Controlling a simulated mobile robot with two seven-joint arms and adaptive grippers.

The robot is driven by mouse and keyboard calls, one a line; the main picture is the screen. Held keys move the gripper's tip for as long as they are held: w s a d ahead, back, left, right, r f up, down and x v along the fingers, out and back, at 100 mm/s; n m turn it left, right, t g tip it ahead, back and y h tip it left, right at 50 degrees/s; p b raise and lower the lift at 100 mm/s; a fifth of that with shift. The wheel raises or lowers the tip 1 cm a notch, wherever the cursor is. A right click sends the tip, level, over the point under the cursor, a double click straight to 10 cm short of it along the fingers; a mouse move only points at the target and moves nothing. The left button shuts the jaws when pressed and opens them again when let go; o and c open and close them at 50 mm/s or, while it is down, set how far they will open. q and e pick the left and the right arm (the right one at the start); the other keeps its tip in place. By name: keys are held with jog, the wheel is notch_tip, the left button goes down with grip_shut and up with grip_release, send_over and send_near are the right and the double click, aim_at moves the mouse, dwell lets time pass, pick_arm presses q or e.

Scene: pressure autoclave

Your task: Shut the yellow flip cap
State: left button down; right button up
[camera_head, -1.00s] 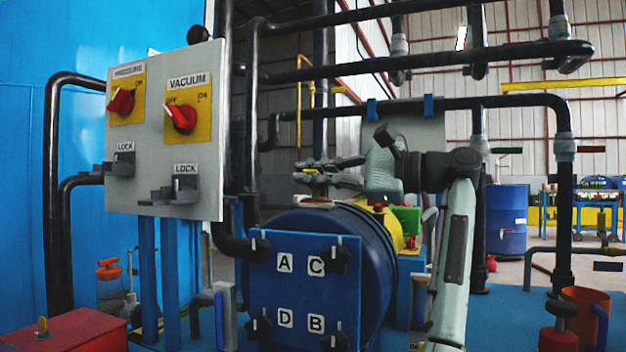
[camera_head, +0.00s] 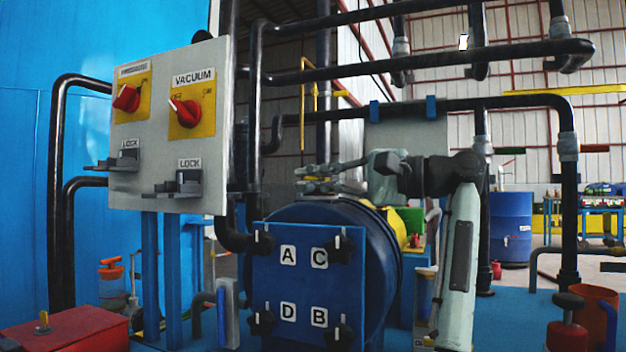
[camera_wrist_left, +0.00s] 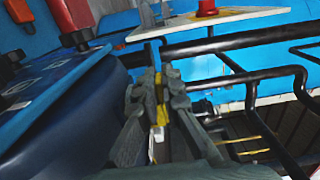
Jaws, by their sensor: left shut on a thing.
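My left gripper (camera_head: 318,180) is above the top of the blue autoclave drum (camera_head: 375,262). Its fingers are closed on a small yellow part, which looks like the yellow flip cap (camera_head: 317,187). In the left wrist view, the yellow cap (camera_wrist_left: 160,112) shows as a narrow upright strip between the fingertips (camera_wrist_left: 158,88). The fingers hide much of the cap, and I cannot tell how far it is tilted. My right gripper is in neither view.
A grey panel (camera_head: 160,90) with red knobs and lock handles stands left of the drum. Black pipes (camera_head: 430,58) run above and behind the gripper. A lettered blue plate (camera_head: 305,285) with black knobs covers the drum's front. A red box (camera_head: 75,330) is at lower left.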

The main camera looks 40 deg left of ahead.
pick_arm(q)
jog(key=c, duration=1.7)
grip_release()
jog(key=shift+d, duration=0.1)
jog(key=shift+v, duration=4)
